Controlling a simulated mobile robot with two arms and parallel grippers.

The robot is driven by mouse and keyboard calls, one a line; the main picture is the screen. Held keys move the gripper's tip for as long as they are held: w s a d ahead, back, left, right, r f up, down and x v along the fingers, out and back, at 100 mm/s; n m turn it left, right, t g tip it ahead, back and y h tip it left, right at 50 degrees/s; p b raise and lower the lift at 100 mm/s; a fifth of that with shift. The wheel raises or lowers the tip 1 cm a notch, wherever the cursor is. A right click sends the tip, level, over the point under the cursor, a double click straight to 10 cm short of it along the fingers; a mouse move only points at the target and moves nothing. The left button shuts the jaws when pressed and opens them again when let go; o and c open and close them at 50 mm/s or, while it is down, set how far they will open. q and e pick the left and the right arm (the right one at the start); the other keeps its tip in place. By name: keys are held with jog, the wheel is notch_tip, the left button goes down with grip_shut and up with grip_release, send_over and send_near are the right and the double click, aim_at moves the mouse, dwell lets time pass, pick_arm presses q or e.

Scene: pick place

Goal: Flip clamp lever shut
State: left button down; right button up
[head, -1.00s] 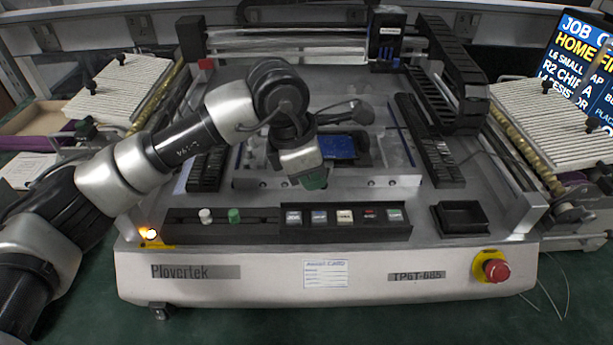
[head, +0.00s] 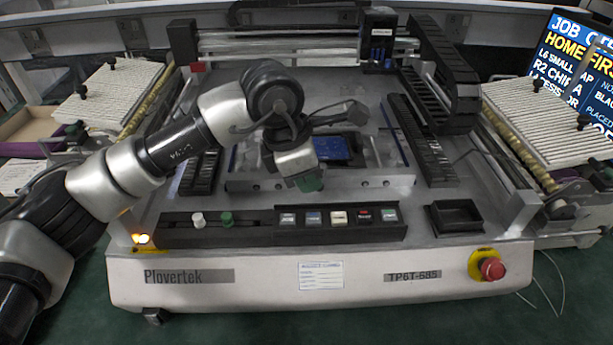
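My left gripper (head: 308,182) is over the middle of the machine bed, pointing down, with greenish fingertips. It is just in front of a blue circuit board (head: 332,149) held in a dark frame. I cannot tell whether its fingers are open or shut. A grey clamp bar (head: 372,178) runs across the front of the board area. A dark lever-like part (head: 347,112) with a rounded end sticks out behind the gripper, partly hidden by my arm; I cannot tell whether it is the clamp lever. My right gripper is not in view.
A black panel holds a row of buttons (head: 339,217), a white knob (head: 198,220) and a green knob (head: 227,219). A black tray (head: 456,217) and red stop button (head: 491,268) are at right. Feeder banks (head: 108,93) flank the machine. The gantry (head: 290,46) spans the back.

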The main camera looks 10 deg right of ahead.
pick_arm(q)
jog(key=shift+s+d+f, duration=0.1)
jog(key=shift+f, duration=0.15)
dwell(1.1)
dwell(0.3)
jog(key=p+v, duration=0.4)
jog(key=v, duration=0.6)
jog(key=shift+r, duration=0.2)
